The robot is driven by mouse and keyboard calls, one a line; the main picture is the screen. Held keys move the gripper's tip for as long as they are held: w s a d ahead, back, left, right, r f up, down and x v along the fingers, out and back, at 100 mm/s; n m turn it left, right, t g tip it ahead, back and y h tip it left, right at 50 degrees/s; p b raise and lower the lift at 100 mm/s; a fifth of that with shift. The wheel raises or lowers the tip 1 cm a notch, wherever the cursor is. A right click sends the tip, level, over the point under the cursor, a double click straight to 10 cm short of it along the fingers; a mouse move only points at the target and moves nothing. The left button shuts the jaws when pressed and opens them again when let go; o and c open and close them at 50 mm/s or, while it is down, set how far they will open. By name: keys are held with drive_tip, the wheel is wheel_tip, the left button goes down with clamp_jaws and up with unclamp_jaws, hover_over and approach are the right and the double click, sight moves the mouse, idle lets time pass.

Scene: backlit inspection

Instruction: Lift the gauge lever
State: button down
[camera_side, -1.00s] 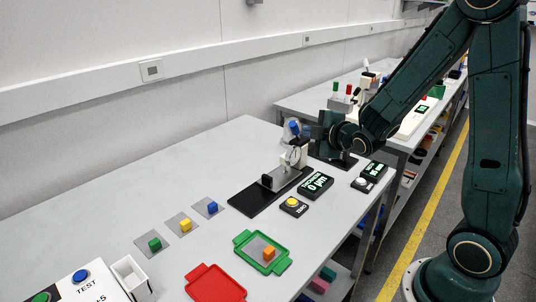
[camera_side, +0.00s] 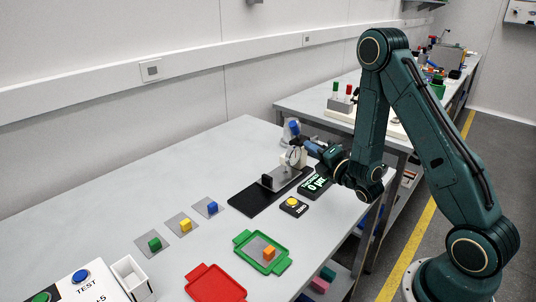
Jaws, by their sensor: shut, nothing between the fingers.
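The gauge (camera_side: 294,157) with its round dial stands on a black base plate (camera_side: 245,199) near the far end of the table. A blue-tipped lever (camera_side: 294,127) shows at the top of the gauge. My gripper (camera_side: 310,147) is just right of the gauge, close to the dial and lever. Its fingers are small here, and I cannot tell whether they touch the lever. It is shut with nothing visible held. A dark block (camera_side: 267,180) sits on the grey stage below the gauge.
A thickness display (camera_side: 316,183) and a yellow zero button (camera_side: 292,203) stand right of the base. Green (camera_side: 245,239) and red (camera_side: 197,279) trays lie in front. Blue, yellow and green cubes sit on grey pads at left. Open table lies behind them.

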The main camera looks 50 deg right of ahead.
sight(295, 132)
drive_tip(key=shift+s+a+f+n+t+y, duration=0.25)
drive_tip(key=shift+s+f+n+t, duration=0.2)
drive_tip(key=shift+n, duration=0.45)
drive_tip(key=shift+w, duration=0.1)
drive_tip(key=shift+x, duration=4.85)
drive_tip(key=shift+d, duration=0.1)
